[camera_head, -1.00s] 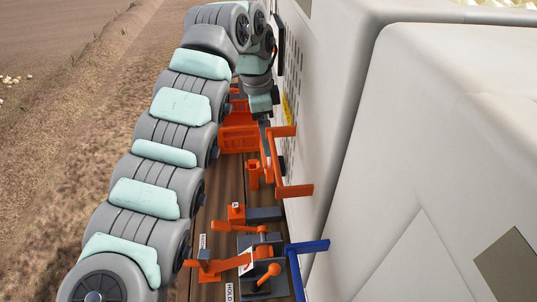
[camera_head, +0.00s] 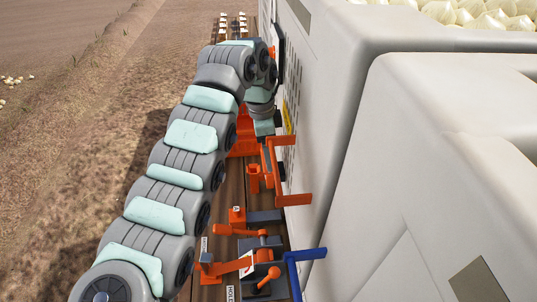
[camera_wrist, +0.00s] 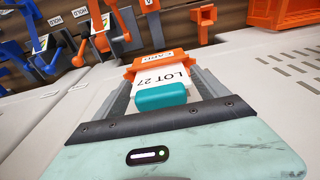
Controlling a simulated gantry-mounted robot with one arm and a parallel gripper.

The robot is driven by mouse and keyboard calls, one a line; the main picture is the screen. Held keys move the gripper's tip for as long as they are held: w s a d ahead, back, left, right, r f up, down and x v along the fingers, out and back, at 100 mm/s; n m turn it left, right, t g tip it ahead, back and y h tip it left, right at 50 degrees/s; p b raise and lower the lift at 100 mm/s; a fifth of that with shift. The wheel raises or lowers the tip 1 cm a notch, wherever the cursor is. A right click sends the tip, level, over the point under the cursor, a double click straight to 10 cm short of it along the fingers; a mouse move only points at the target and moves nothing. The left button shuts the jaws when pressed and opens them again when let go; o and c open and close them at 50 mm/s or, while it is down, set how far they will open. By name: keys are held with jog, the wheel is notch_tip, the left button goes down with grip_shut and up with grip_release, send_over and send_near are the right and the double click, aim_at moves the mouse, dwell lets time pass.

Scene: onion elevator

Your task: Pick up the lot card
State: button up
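The lot card is white with "LOT 27" printed on it and shows in the wrist view (camera_wrist: 172,79). A teal block (camera_wrist: 161,96) is at its near end. Its far end is at an orange holder marked "CARD" (camera_wrist: 150,60). My gripper (camera_wrist: 163,74) has one grey finger on each side of the card. The fingers stand apart, with gaps beside the teal block, so it looks open around the card. In the head view my arm reaches down beside the pale wall, and the card cannot be made out there.
A blue bracket (camera_head: 305,254), an orange lever (camera_head: 268,277) and a white HOLD label (camera_head: 230,293) are nearer in the head view. The large pale wall (camera_head: 400,150) bounds the right side.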

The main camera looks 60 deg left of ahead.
jog(key=c, duration=1.1)
jog(key=shift+r, duration=0.15)
